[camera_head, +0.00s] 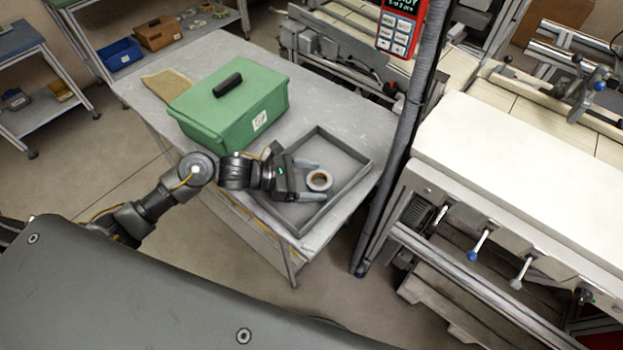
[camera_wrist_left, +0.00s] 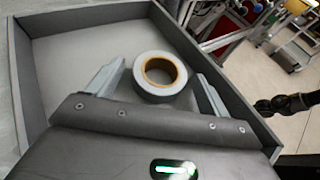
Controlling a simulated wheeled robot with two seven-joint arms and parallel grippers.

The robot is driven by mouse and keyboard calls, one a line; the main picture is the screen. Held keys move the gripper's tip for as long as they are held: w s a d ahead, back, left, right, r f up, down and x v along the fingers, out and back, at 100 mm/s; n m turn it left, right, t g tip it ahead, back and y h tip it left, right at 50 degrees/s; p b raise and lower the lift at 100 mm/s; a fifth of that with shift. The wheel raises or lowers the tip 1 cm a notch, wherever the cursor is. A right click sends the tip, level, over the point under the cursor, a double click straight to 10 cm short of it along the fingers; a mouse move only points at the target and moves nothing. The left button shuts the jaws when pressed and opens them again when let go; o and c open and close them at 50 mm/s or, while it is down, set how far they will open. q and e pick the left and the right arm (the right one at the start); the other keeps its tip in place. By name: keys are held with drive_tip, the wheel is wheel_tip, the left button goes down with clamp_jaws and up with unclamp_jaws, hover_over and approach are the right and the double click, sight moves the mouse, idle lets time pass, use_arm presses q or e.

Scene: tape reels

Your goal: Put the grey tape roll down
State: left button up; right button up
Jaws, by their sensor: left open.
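The grey tape roll (camera_head: 319,189) has a tan inner core and lies flat in the grey tray (camera_head: 338,153) on the table. It also shows in the left wrist view (camera_wrist_left: 158,93). My left gripper (camera_head: 321,180) is low in the tray with its jaws open. Its two fingers stand on either side of the roll, with a visible gap on both sides in the left wrist view (camera_wrist_left: 161,72). My right gripper is not seen in the head view.
A green box (camera_head: 225,110) with a dark handle stands on the table (camera_head: 365,115) beside the tray. A brown mat (camera_head: 167,86) lies behind it. A dark post (camera_head: 405,130) rises just right of the table, with a white-topped bench (camera_head: 530,165) beyond it.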

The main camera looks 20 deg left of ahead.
use_arm(q)
drive_tip(key=shift+r, duration=0.2)
drive_tip(key=b+v, duration=0.1)
drive_tip(key=v, duration=0.6)
drive_tip(key=b+v, duration=0.1)
drive_tip(key=v, duration=0.2)
drive_tip(key=shift+s+a+f+b, duration=0.15)
drive_tip(key=shift+a+f+b, duration=0.1)
drive_tip(key=shift+a+b, duration=0.05)
drive_tip(key=shift+v, duration=0.75)
drive_tip(key=shift+r, duration=0.15)
